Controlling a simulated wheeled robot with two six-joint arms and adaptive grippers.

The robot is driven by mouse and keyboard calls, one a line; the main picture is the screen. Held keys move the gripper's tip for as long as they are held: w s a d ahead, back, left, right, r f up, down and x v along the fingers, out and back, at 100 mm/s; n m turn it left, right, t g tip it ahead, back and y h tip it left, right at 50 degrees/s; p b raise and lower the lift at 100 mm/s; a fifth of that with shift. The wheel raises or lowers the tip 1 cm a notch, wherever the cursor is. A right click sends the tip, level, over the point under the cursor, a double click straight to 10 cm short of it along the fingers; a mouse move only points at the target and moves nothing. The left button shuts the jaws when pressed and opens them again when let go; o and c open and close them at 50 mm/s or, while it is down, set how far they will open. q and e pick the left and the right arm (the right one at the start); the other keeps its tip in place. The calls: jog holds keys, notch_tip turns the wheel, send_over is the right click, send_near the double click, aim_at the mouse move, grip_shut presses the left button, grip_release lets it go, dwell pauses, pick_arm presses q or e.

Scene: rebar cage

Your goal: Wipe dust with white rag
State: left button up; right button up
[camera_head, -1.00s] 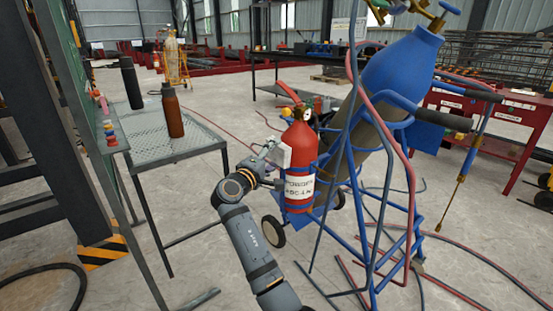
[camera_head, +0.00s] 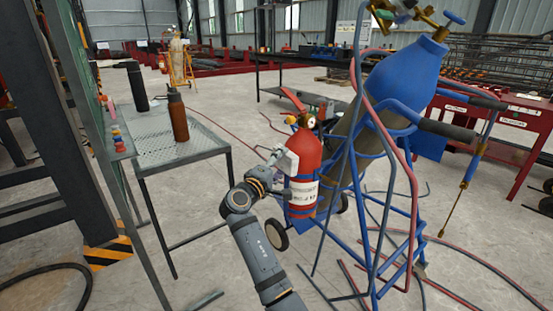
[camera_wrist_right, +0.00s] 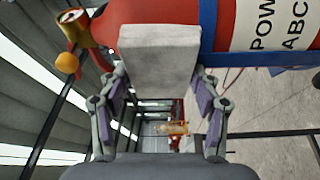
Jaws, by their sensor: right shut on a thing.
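The white rag (camera_head: 286,161) is a pale, block-like piece against the upper side of the red fire extinguisher (camera_head: 307,152). In the right wrist view the rag (camera_wrist_right: 160,55) lies between the fingers and covers part of the red extinguisher body (camera_wrist_right: 255,12). My right gripper (camera_head: 275,172) is shut on the rag, and its fingers (camera_wrist_right: 160,95) show on both sides of it. The rag appears to touch the extinguisher. I cannot make out dust on the surface. My left gripper is not in view.
The extinguisher stands on a blue wheeled cart beside a large blue gas cylinder (camera_head: 402,75) with hoses. A grated metal table (camera_head: 205,142) at left holds a black bottle (camera_head: 138,86) and a brown bottle (camera_head: 177,116). Hoses and rods lie on the floor at right.

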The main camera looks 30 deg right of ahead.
aim_at(289, 167)
jog(key=shift+s+d+r+p, duration=0.1)
jog(key=shift+s+p, duration=0.65)
jog(key=shift+s, duration=1)
